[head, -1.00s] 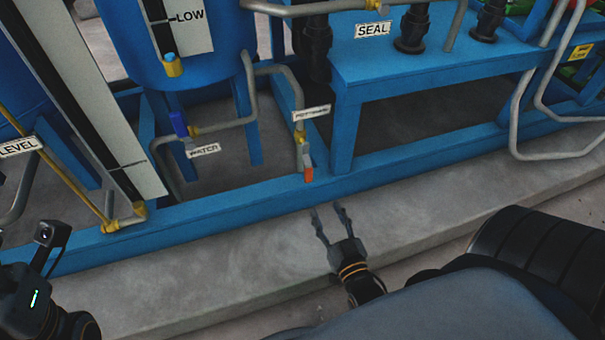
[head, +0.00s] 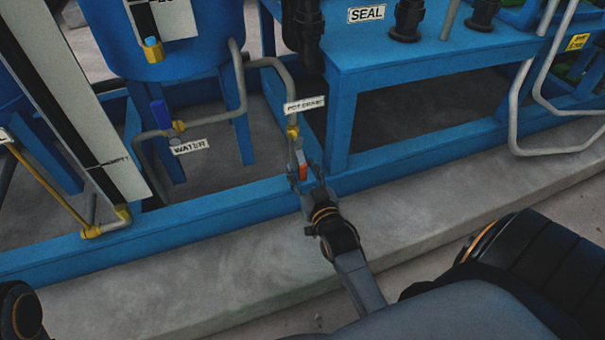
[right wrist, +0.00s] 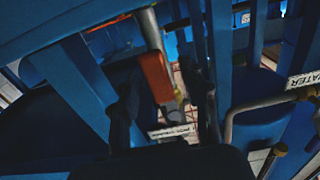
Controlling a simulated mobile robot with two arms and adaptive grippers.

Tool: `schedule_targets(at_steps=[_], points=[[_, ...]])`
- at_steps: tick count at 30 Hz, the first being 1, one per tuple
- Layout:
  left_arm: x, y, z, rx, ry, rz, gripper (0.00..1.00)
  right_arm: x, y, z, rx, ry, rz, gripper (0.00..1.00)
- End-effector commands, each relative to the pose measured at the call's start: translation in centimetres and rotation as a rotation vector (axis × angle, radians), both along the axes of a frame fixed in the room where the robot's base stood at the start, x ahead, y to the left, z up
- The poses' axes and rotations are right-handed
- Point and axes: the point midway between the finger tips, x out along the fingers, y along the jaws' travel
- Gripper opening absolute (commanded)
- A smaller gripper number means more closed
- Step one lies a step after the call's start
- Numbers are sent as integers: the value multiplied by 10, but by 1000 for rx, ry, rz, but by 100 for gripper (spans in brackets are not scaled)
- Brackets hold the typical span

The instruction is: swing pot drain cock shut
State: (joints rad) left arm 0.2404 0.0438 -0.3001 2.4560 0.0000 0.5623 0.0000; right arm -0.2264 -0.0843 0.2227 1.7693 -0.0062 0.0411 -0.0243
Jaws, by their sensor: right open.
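The pot drain cock is on a grey pipe below a white tag (head: 305,104). Its orange-red handle (head: 303,171) hangs down, slightly slanted, below a yellow fitting (head: 293,132). My right gripper (head: 305,176) is open at the handle's lower end, one finger on each side. In the right wrist view the orange handle (right wrist: 155,76) lies between the two dark fingers, closer to the left one. Whether a finger touches it I cannot tell. My left gripper's fingers are not in view; only a dark part of that arm shows at the lower left.
The blue frame rail (head: 225,200) runs behind my right gripper. A blue-handled water valve (head: 160,114) with a WATER label (head: 189,146) is to the left. A blue leg (head: 340,125) stands close on the right. The concrete ledge (head: 200,262) in front is clear.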

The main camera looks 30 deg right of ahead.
Motion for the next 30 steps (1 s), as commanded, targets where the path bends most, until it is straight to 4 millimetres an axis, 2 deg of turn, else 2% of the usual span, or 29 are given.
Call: schedule_targets(at_steps=[8, 11, 15, 30], points=[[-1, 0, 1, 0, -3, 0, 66, 2, -1, 0, 0, 0, 0, 45], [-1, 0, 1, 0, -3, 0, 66, 2, -1, 0, 0, 0, 0, 29], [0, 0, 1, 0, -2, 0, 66, 2, -1, 0, 0, 0, 0, 0], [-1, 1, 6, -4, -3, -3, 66, 2, 0, 3, 46, -10, 0, 0]])
